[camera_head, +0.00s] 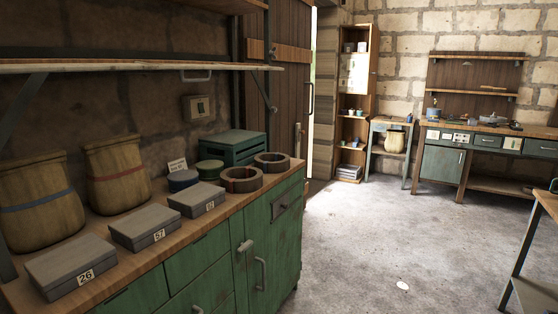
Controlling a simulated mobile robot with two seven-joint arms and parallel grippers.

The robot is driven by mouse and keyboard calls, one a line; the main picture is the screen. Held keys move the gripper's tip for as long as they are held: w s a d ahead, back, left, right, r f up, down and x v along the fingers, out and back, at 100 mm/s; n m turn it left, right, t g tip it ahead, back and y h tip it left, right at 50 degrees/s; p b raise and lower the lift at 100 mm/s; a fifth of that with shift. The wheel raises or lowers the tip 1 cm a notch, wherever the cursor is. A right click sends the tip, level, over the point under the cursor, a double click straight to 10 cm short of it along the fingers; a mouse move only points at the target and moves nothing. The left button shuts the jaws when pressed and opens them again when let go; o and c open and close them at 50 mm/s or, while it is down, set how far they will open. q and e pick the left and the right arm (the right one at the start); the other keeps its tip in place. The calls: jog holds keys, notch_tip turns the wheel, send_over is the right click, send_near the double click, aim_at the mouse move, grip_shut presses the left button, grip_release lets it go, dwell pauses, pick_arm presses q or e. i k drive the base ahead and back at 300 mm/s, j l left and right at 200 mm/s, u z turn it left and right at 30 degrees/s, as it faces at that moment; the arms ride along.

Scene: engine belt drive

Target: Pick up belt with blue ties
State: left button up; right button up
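Two brown ring-shaped coiled belts lie on the wooden top of the green cabinet, near its far right end. The nearer belt (241,180) shows dark reddish marks on its side. The farther belt (272,162) lies just behind it and to the right. The tie colours are too small and dark to tell for certain, so I cannot say which belt has blue ties. Neither of my grippers is in view.
The cabinet top (205,222) also holds lidded grey boxes (72,266), two sacks (117,172), round tins (183,180) and a green crate (234,147). A shelf (130,66) overhangs its back. The concrete floor (350,240) to the right is mostly clear, with one small white object (402,285).

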aim_at(267, 162)
jog(key=i+l, duration=0.25)
jog(key=l, duration=0.15)
jog(key=i+l, duration=0.25)
jog(key=i+l+u, duration=0.1)
jog(key=i+l, duration=0.15)
jog(key=l, duration=0.25)
jog(key=i+l, duration=0.25)
jog(key=l, duration=0.15)
